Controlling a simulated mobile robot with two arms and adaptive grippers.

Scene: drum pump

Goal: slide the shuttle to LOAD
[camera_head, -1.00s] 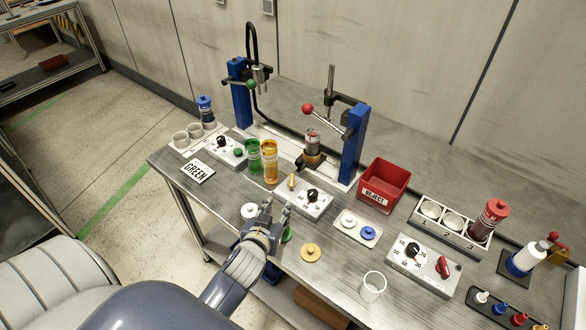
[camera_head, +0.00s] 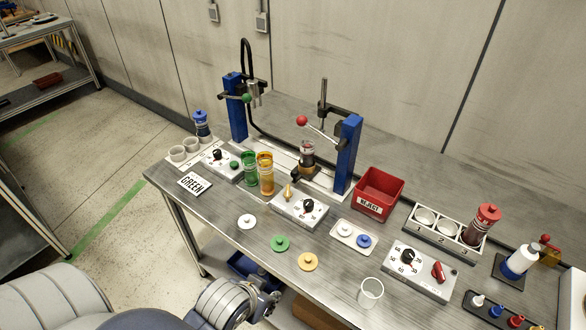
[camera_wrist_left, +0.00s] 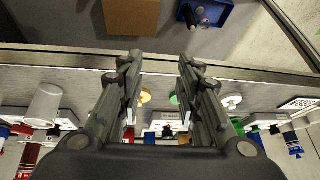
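The shuttle (camera_head: 304,173) is a dark carriage on a pale rail (camera_head: 268,147) between two blue posts. It sits near the right post, under the red-knobbed lever (camera_head: 302,120), and carries a clear jar with dark red contents (camera_head: 307,152). I cannot read a LOAD mark. My left gripper (camera_head: 274,300) is in front of the table's near edge, away from the shuttle. In the left wrist view its two fingers (camera_wrist_left: 160,56) are apart with nothing between them. My right gripper is in neither view.
Green (camera_head: 250,168) and amber (camera_head: 266,174) containers stand in front of the rail. A dial box (camera_head: 299,211), colored discs (camera_head: 280,243) and a clear cup (camera_head: 371,292) lie nearer. A red REJECT bin (camera_head: 378,192) is right of the post. The table's front edge lies between my gripper and these.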

